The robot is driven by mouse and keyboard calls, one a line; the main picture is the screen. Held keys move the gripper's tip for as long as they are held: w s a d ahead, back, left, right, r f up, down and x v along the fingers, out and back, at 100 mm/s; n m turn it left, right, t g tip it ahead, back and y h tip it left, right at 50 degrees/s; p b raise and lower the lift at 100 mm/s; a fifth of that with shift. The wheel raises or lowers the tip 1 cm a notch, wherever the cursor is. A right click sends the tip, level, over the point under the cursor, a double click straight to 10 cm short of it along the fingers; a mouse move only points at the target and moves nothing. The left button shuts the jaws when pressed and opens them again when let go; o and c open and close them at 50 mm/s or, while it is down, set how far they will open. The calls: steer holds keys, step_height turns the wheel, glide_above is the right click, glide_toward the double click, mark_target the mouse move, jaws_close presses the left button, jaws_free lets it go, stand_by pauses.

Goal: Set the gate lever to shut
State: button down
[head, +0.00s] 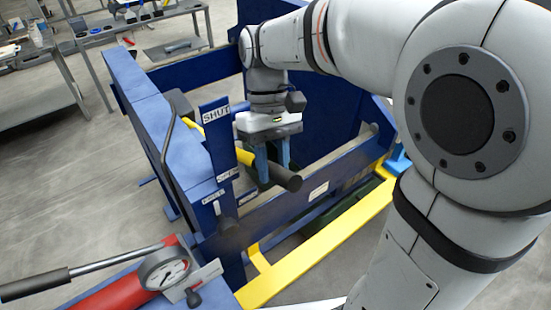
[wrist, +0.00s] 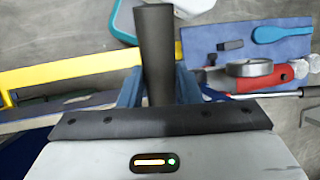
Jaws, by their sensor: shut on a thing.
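The gate lever is a yellow bar with a thick dark grip (head: 284,179) at its near end. It slopes down to the right from behind a blue post. A SHUT sign (head: 216,114) is at the top of the post, and an OPEN label (head: 228,174) is lower down. My gripper (head: 271,172) points down, its blue fingers shut on the dark grip. The lever's far end is partly hidden by the post, so its exact setting is hard to tell. In the wrist view, the dark grip (wrist: 155,45) stands between my fingers (wrist: 158,90).
Blue press walls (head: 150,110) stand close to the left of my gripper. A yellow rail (head: 325,250) runs along the front. A red cylinder (head: 115,297) with a gauge (head: 164,270) and long handle is at the lower left. Grey workbenches (head: 130,25) stand farther back.

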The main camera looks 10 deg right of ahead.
steer(key=c, duration=1.1)
jaws_free()
steer(key=shift+w, duration=0.1)
steer(key=shift+o, duration=0.2)
steer(key=b+v, duration=0.1)
steer(key=v, duration=0.6)
steer(key=shift+r, duration=0.35)
steer(key=shift+c, duration=0.3)
